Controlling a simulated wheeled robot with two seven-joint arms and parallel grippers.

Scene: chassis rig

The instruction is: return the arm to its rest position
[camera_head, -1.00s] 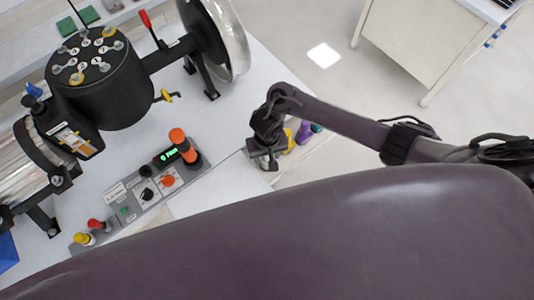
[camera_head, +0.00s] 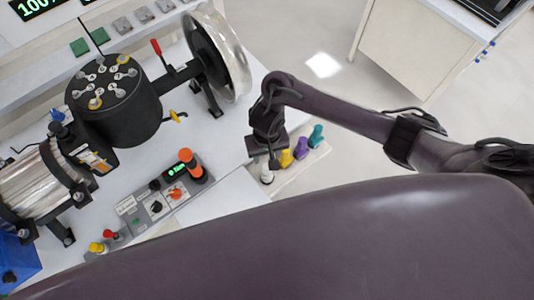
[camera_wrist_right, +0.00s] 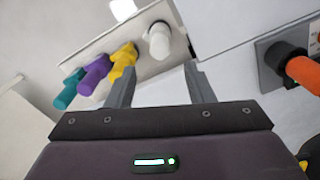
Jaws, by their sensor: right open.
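My right arm (camera_head: 345,115) comes in from the right in the head view and bends down at the wrist. My right gripper (camera_head: 271,160) hangs by the front right edge of the white worktable (camera_head: 225,190), close to a row of coloured knobbed pieces. In the right wrist view the two fingers of the right gripper (camera_wrist_right: 160,72) stand apart with nothing between them. Beyond them are white (camera_wrist_right: 159,40), yellow (camera_wrist_right: 122,65), purple (camera_wrist_right: 95,75) and teal (camera_wrist_right: 68,88) pieces on a pale rack. My left gripper is not in view.
A control box (camera_head: 150,208) with an orange-topped knob (camera_head: 188,160) lies on the table left of the gripper. A black drum (camera_head: 115,105) and a silver wheel (camera_head: 222,55) stand behind. A white cabinet (camera_head: 400,50) stands back right, with open floor (camera_head: 310,35) between.

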